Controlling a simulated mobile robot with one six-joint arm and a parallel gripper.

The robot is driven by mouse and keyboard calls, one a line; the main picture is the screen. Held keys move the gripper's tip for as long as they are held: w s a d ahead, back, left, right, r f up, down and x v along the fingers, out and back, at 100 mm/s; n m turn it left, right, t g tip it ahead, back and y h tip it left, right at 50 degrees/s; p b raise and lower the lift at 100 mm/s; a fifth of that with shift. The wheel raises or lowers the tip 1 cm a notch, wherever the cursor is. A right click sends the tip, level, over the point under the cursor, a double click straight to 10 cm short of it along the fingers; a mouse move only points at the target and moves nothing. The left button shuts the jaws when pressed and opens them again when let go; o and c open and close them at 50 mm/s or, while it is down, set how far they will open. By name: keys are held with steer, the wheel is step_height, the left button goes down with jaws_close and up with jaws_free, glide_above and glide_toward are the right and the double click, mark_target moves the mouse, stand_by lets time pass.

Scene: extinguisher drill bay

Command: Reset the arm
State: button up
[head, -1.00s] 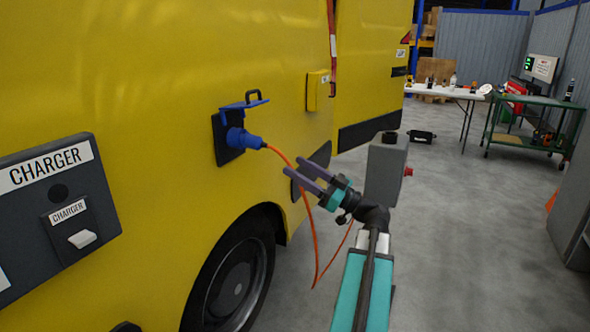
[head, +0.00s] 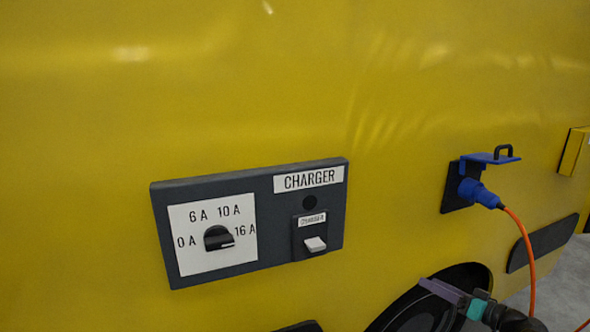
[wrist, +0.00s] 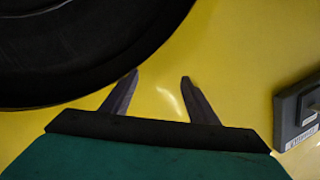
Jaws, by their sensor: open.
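My gripper (head: 445,291) shows at the bottom right of the head view, its purple fingers in front of the dark wheel arch. In the wrist view my gripper (wrist: 160,78) has its two fingers spread, with only yellow bodywork between them. It is open and empty. A blue plug (head: 477,193) sits in the socket under a raised blue flap (head: 490,158), with an orange cable (head: 527,250) hanging from it. My gripper is below the plug and apart from it.
The dark charger panel (head: 265,181) is on the yellow vehicle side (head: 300,80). Its black knob (head: 218,238) points right, towards 16 A; a white rocker switch (head: 315,244) is beside it. In the wrist view the tyre (wrist: 80,50) is close to the fingers, and a dark box (wrist: 300,115) is at right.

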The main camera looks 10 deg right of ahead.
steer(key=s+a+f+g+p, duration=0.2)
steer(key=a+f+g, duration=0.2)
steer(key=a+f, duration=0.45)
steer(key=s+a+f+m+g+p, duration=0.15)
steer(key=a+f+g, duration=0.25)
steer(key=a+f, duration=0.45)
steer(key=s+a+f+g+p, duration=0.2)
steer(key=s+a+f+g, duration=0.15)
steer(key=a+f, duration=0.5)
steer(key=s+a+f+g+h+p, duration=0.2)
steer(key=s+f+g, duration=0.1)
steer(key=s, duration=0.5)
steer(key=s+a+f+n+g+h+p, duration=0.1)
steer(key=s+a+f+g+h+p, duration=0.1)
steer(key=s+f, duration=0.3)
steer(key=s+a+f+n+g+h+p, duration=0.1)
steer(key=s+a+f+g+h+p, duration=0.1)
steer(key=s, duration=0.8)
steer(key=shift+s+a+f+g+h, duration=0.3)
steer(key=shift+a+f+g+h, duration=0.5)
steer(key=shift+f+g, duration=0.15)
steer(key=shift+r, duration=0.1)
steer(key=c, duration=0.6)
steer(key=shift+a, duration=0.1)
